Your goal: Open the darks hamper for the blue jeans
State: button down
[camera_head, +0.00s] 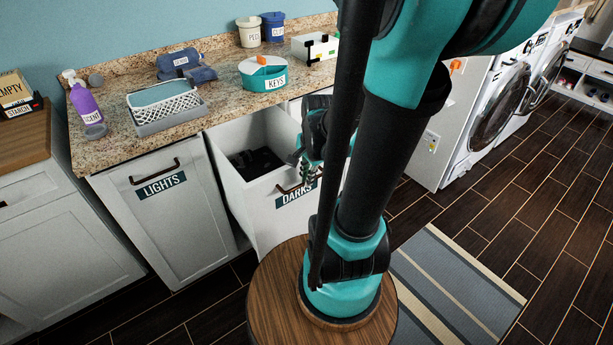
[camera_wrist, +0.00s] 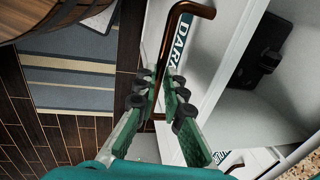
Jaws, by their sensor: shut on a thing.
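The darks hamper (camera_head: 282,217) is a white pull-out front labelled DARKS, and it stands pulled out from under the counter with its top open. Dark things (camera_head: 256,162) lie inside it. My gripper (camera_head: 308,174) is at the hamper's front, shut on its bronze bar handle (camera_head: 287,190). In the wrist view my gripper (camera_wrist: 160,92) has its fingers on both sides of the handle (camera_wrist: 182,10), beside the DARKS label (camera_wrist: 181,40). A folded blue cloth, apparently the blue jeans (camera_head: 198,74), lies on the counter at the back.
The lights hamper (camera_head: 160,227) is closed at the left. The granite counter (camera_head: 222,100) holds a basket (camera_head: 165,105), a purple bottle (camera_head: 86,105), a keys tub (camera_head: 263,74) and canisters. Washers (camera_head: 500,100) stand right. A striped rug (camera_head: 450,290) lies on the floor.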

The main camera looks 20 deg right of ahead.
jog(key=c, duration=1.9)
grip_release()
jog(key=shift+s+d+r, duration=0.1)
jog(key=shift+s+r, duration=0.25)
jog(key=shift+r, duration=1.6)
jog(key=shift+s+d+r, duration=0.15)
jog(key=shift+s+r, duration=0.2)
jog(key=shift+r, duration=1.65)
jog(key=shift+s+d+r, duration=0.1)
jog(key=shift+s+r, duration=0.25)
jog(key=shift+r, duration=1.6)
